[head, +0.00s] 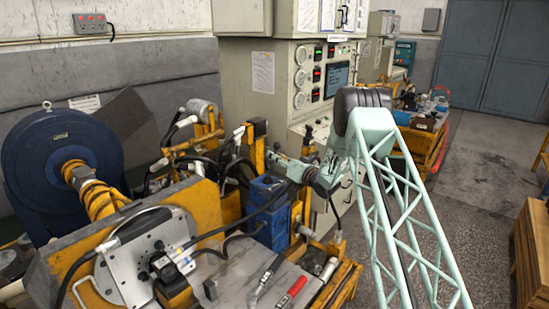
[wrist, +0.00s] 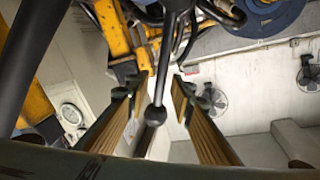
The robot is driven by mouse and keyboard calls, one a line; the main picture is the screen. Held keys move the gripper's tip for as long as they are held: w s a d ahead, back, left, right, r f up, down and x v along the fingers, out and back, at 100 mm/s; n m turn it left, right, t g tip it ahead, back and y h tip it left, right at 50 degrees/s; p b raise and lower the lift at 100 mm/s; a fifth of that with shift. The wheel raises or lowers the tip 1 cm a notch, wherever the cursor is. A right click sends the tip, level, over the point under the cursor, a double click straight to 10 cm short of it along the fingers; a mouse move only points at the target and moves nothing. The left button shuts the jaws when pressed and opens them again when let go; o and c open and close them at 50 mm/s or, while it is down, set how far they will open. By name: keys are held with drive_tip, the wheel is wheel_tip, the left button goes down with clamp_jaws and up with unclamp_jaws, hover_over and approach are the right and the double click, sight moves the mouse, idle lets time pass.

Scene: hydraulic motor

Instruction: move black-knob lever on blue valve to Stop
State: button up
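The blue valve (head: 268,212) stands in the middle of the yellow rig in the head view, just below and left of my gripper. In the wrist view a dark lever (wrist: 172,52) with a round black knob (wrist: 155,115) comes down from the top middle. My gripper (wrist: 160,88) is open, with one finger on each side of this lever. Gaps show between lever and both fingers, so it does not look gripped. In the head view my gripper (head: 272,160) is small and partly lost among the rig parts; the lever's position marking cannot be read.
A blue round motor housing (head: 62,160) stands at left. A grey plate with hoses (head: 145,262) and a red-handled tool (head: 290,291) are in front. A control cabinet (head: 262,95) stands behind. Yellow frame and hoses crowd the space around my gripper. Open floor lies to the right.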

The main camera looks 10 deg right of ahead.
drive_tip(key=shift+w, duration=0.1)
drive_tip(key=shift+c, duration=0.7)
clamp_jaws()
